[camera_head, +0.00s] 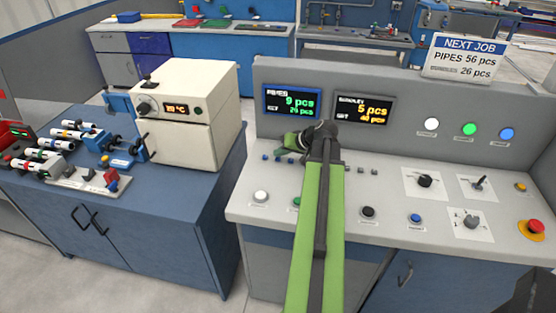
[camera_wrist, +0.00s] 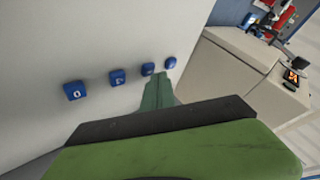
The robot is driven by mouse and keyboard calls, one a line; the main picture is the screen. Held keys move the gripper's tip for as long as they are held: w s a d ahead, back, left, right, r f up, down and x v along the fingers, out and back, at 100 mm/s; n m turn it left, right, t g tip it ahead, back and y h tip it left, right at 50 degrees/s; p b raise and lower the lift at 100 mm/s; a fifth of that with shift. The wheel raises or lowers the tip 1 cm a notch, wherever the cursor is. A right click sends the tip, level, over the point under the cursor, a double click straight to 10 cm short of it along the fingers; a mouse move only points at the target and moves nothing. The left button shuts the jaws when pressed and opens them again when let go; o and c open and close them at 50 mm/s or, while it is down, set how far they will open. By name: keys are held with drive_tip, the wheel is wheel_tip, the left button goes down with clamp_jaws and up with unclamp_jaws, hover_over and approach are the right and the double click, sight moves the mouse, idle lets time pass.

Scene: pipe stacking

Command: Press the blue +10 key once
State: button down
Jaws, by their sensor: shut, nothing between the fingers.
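A row of small blue keys (camera_head: 264,157) sits on the console below the left screen. The wrist view shows several of them: a nearest one (camera_wrist: 75,90) with a mark like "0", a second (camera_wrist: 118,77), a third (camera_wrist: 148,69) and a far one (camera_wrist: 170,62). I cannot read which is +10. The left screen (camera_head: 291,101) reads 9 pcs over 29 pcs.
The right screen (camera_head: 363,110) reads 5 pcs over 40 pcs. A sign (camera_head: 464,58) reads NEXT JOB, PIPES 56 pcs, 26 pcs. Grey keys (camera_head: 360,171) lie right of my arm. Knobs and a red emergency button (camera_head: 535,227) are further right. A cream machine (camera_head: 190,112) stands left.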

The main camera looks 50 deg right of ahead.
sight(280, 159)
drive_tip(key=shift+f+b, duration=0.35)
idle(0.6)
drive_tip(key=shift+r, duration=0.1)
drive_tip(key=shift+r+p, duration=0.75)
drive_tip(key=shift+p, duration=0.1)
wheel_tip(280, 159, up, 5)
drive_tip(key=p, duration=0.5)
drive_tip(key=shift+r, duration=0.1)
idle(0.4)
